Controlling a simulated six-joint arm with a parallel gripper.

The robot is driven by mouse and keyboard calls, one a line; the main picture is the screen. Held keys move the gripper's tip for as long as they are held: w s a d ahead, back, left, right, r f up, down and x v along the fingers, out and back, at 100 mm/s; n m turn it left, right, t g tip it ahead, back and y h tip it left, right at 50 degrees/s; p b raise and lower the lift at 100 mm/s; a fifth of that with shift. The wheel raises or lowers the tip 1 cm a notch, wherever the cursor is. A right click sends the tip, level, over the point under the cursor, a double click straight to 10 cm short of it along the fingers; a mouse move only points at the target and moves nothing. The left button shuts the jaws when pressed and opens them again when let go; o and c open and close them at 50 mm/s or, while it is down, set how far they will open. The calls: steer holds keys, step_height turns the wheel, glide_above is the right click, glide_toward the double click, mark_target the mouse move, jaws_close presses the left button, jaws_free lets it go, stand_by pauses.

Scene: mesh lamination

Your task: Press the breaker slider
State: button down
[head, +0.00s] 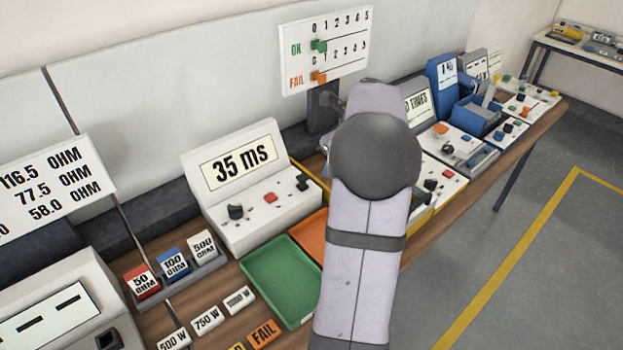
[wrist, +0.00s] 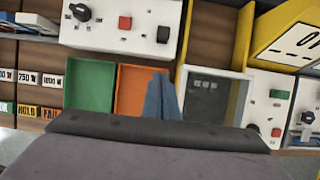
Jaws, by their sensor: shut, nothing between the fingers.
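No part in view is labelled as the breaker slider, so I cannot tell which one it is. A white console reading 35 ms (head: 243,190) carries a black knob (head: 235,212), a red button (head: 271,198) and a black switch (head: 302,182). In the wrist view this console panel (wrist: 135,40) is at the top left, with its black switch (wrist: 163,34) near its right end. My gripper (wrist: 164,76) is shut and empty, its blue-grey fingers over the orange tray's right part, below and apart from the panel. In the head view my arm hides the gripper.
A green tray (head: 262,283) and an orange tray (wrist: 130,92) lie in front of the console. An OK/FAIL board (head: 345,63) with green and orange sliders stands behind.

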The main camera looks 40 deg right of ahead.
steer(key=shift+f, duration=0.1)
steer(key=p, duration=0.5)
glide_above(305, 186)
steer(key=s, duration=0.3)
steer(key=shift+f, duration=4.55)
steer(key=shift+a, duration=0.1)
steer(key=shift+w+r+p, duration=0.15)
steer(key=shift+w+p, duration=0.15)
steer(key=shift+w, duration=0.1)
steer(key=shift+w+p, duration=1.25)
steer(key=shift+w, duration=1.05)
